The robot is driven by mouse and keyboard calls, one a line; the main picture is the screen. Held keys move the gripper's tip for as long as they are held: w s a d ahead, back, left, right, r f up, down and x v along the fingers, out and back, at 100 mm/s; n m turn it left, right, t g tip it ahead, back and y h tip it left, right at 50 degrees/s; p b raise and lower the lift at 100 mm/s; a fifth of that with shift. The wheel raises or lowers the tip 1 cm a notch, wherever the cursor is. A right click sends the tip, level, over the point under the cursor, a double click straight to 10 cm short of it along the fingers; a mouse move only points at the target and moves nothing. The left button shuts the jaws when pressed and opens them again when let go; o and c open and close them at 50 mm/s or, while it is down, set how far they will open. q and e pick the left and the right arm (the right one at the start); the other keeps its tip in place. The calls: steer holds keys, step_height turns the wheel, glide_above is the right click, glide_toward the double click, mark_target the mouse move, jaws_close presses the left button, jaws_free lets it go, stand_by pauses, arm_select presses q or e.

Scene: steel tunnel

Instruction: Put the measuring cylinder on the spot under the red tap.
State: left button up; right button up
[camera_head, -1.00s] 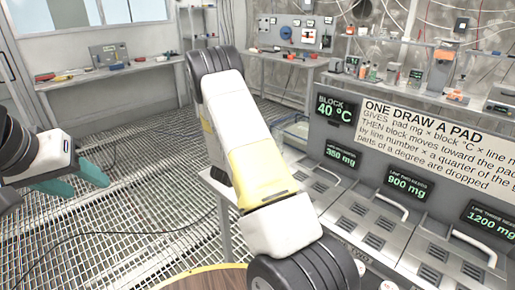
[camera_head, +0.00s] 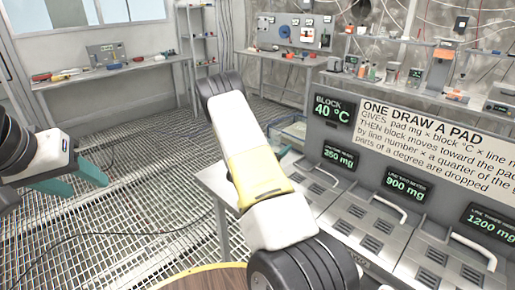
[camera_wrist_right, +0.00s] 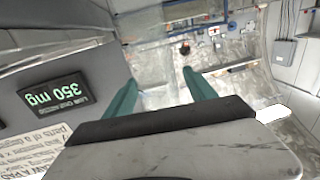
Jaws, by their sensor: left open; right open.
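I cannot make out the measuring cylinder or the red tap for certain in either view. My left gripper (camera_head: 88,178) is at the left of the head view, with teal fingers apart and nothing between them, above the grating floor. My right arm crosses the middle of the head view and its gripper is hidden there. In the right wrist view my right gripper (camera_wrist_right: 160,82) is open, its teal fingers apart with no object clearly held between them.
A grey console with lidded bays (camera_head: 357,213) and green displays (camera_head: 409,187) fills the right, close to my right arm. A back bench (camera_head: 290,58) holds bottles and devices. Another bench (camera_head: 120,72) stands at the left. A round wooden top (camera_head: 200,279) is at the bottom. The grating floor is open.

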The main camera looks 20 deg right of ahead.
steer(key=shift+w+d, duration=0.25)
jaws_close()
steer(key=shift+r, duration=0.1)
